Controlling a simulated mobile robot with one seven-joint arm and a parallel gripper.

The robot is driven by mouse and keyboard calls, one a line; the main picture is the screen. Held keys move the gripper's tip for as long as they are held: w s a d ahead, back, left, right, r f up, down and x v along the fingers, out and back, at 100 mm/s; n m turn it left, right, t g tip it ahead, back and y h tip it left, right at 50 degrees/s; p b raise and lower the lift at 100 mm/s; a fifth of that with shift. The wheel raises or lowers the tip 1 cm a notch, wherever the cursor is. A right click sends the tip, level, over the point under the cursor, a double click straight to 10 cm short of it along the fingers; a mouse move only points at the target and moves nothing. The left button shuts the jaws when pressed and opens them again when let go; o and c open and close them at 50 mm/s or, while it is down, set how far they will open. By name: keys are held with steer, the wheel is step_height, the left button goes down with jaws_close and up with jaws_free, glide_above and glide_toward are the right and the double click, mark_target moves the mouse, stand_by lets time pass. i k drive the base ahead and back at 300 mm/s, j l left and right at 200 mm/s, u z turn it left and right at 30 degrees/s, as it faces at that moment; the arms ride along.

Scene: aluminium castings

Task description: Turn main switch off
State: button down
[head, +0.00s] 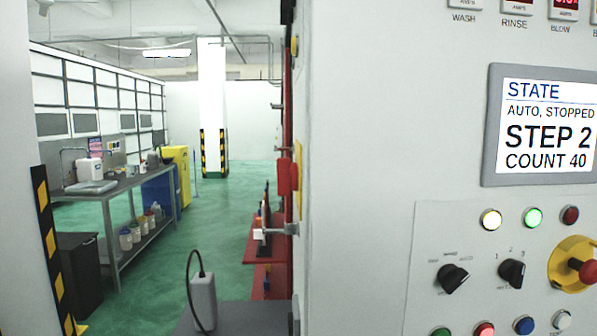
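A light grey control cabinet (370,120) fills the right side of the head view. On its left edge a red block (284,178) sits in front of a thin yellow plate (298,165), seen almost edge-on; it may be the main switch, but no label or position can be read. The cabinet front has two black rotary knobs (452,278) (512,272) and a red button on a yellow surround (568,252), cut by the right edge. The screen (545,125) reads "AUTO, STOPPED", "STEP 2", "COUNT 40". My gripper is not in view.
A white lamp (491,219) and a green lamp (533,217) are lit on the panel. A metal bench (115,185) with containers stands at the left, with a dark bin (78,280) near it. The green floor (225,215) is open down the middle towards a striped pillar (213,110).

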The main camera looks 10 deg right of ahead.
mark_target(287, 172)
steer(key=i+j+z, duration=0.55)
steer(key=i+j, duration=0.25)
steer(key=k+l+u, duration=0.1)
steer(key=u, duration=0.25)
steer(key=k+l+u, duration=0.15)
steer(key=l+u, duration=0.15)
steer(key=k+l+u, duration=0.15)
steer(key=u, duration=0.2)
